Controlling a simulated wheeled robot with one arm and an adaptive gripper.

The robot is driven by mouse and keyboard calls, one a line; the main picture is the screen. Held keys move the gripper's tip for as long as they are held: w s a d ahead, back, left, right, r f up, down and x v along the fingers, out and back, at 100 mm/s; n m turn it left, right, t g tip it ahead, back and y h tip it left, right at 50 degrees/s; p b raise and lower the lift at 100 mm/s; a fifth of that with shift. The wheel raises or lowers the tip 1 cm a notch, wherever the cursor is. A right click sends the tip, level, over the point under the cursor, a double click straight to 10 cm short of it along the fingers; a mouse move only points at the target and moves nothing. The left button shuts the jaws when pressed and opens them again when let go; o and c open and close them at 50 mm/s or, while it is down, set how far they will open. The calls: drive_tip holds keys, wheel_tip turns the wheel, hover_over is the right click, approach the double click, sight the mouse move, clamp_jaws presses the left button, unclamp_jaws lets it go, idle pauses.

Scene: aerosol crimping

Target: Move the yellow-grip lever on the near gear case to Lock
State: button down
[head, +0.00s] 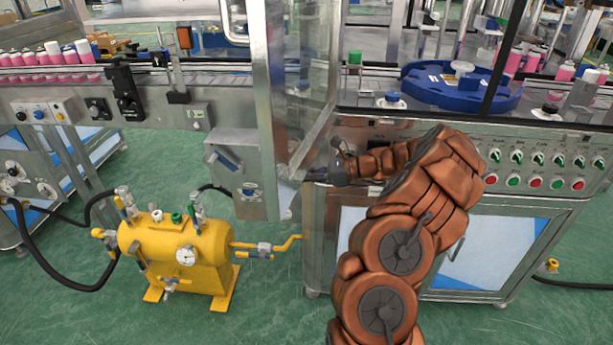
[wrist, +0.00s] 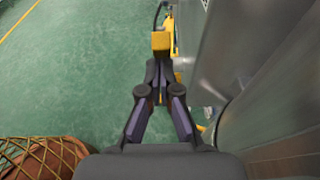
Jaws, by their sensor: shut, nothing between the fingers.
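My gripper (wrist: 158,72) is shut, its two dark fingertips together with nothing between them. In the head view my gripper (head: 318,173) is a dark shape beside the metal column, partly hidden by the guard panel and my arm. I cannot make out the yellow-grip lever or the near gear case in the head view. In the wrist view a yellow block (wrist: 161,41) shows just past the fingertips with a dark hose above it. I cannot tell whether it is the lever's grip or part of the yellow tank, nor whether the fingers touch it.
A metal column with a clear guard panel (head: 305,95) stands by my gripper. A grey box (head: 236,160) hangs left of it. A yellow tank (head: 185,250) with gauge and pipes stands on the green floor. Curved metal surfaces (wrist: 250,60) crowd the wrist view's right; open floor lies left.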

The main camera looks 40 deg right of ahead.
drive_tip(key=r+g+h+p, duration=0.1)
drive_tip(key=p, duration=0.1)
drive_tip(key=w+a+r+h+p, duration=0.1)
drive_tip(key=p, duration=0.2)
drive_tip(key=shift+a+r+g+p, duration=0.15)
drive_tip(key=shift+g+p, duration=0.2)
drive_tip(key=shift+g, duration=0.05)
drive_tip(key=p, duration=0.2)
drive_tip(key=shift+w+a+r+g+h+p, duration=0.2)
drive_tip(key=shift+w+a+g+h+p, duration=0.1)
drive_tip(key=shift+a+g+h, duration=0.1)
drive_tip(key=shift+w+h+p, duration=0.1)
drive_tip(key=shift+h+p, duration=0.2)
drive_tip(key=shift+p, duration=0.05)
drive_tip(key=shift+f, duration=0.15)
